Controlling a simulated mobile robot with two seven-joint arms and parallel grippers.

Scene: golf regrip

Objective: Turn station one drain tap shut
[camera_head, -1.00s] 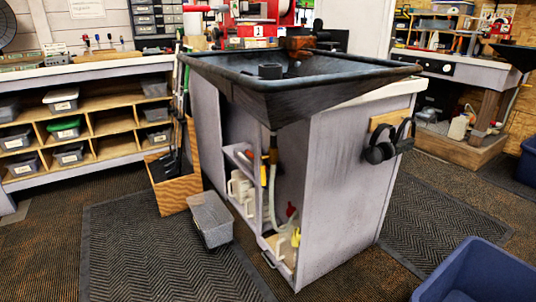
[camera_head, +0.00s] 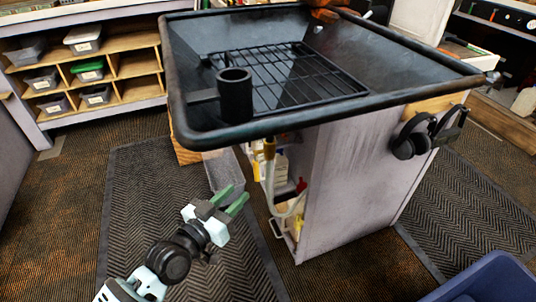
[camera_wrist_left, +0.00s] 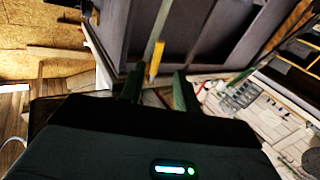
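The station one basin (camera_head: 330,128) is a black tray on a grey cabinet in the head view. Under its near edge hangs the brass-yellow drain tap (camera_head: 270,149), with a pale hose (camera_head: 274,190) below it. The tap handle's position is too small to tell. My left gripper (camera_head: 233,196), with green fingers, is open and empty, lower left of the tap and apart from it. In the left wrist view a yellow piece (camera_wrist_left: 155,62) on a pale tube shows beyond the gap between the fingers (camera_wrist_left: 158,82); I cannot tell if it is the tap. My right gripper is not in view.
The cabinet side (camera_head: 345,190) stands right of the tap. Headphones (camera_head: 425,135) hang on the cabinet's right. A blue bin (camera_head: 490,280) is at lower right. The mat (camera_head: 140,210) has free room.

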